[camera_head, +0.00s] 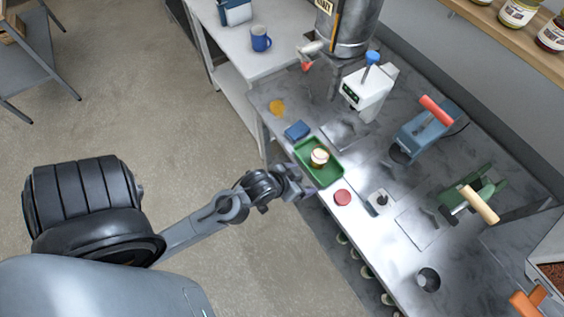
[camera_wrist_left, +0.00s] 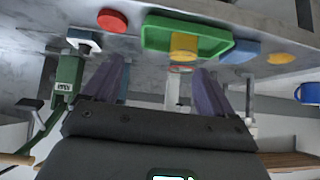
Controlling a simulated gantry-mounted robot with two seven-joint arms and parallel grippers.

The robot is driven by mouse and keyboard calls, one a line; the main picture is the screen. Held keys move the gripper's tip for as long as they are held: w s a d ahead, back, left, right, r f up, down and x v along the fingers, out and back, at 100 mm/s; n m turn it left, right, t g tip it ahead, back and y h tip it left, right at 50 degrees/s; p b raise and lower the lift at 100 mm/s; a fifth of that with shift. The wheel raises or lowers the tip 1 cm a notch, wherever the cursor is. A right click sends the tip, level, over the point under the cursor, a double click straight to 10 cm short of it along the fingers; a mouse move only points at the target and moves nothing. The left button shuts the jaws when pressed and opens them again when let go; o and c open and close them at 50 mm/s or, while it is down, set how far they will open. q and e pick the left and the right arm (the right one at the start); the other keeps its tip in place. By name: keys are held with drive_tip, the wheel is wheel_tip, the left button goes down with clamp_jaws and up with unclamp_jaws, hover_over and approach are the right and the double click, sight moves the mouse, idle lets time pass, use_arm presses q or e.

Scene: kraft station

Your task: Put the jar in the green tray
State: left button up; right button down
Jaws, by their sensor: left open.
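The jar (camera_head: 319,157), small with a pale lid, stands inside the green tray (camera_head: 327,175) near the counter's front edge. In the left wrist view, which looks upside down, the tray (camera_wrist_left: 215,42) shows at the top with the jar's yellow body (camera_wrist_left: 184,45) in it. My left gripper (camera_head: 303,188) is beside the tray's near side, apart from the jar. Its two fingers (camera_wrist_left: 158,88) are spread with nothing held between them. My right gripper does not show.
A red disc (camera_head: 342,197) and a blue block (camera_head: 297,130) lie on either side of the tray. A yellow round piece (camera_head: 277,107) lies farther left. Several bench devices, including a green one (camera_head: 475,195), stand behind. A blue mug (camera_head: 260,39) is on the white table.

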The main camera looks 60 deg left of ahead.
use_arm(q)
drive_tip(key=s+d+m+g, duration=0.2)
drive_tip(key=s+d+g, duration=0.2)
drive_tip(key=s, duration=0.6)
drive_tip(key=shift+d+r+g+h, duration=0.15)
drive_tip(key=shift+r+g+h, duration=0.2)
drive_tip(key=shift+g, duration=0.25)
wheel_tip(320, 180, up, 15)
drive_tip(key=p, duration=1.4)
drive_tip(key=shift+p, duration=0.4)
drive_tip(key=shift+f, duration=0.15)
drive_tip(key=shift+s, duration=0.1)
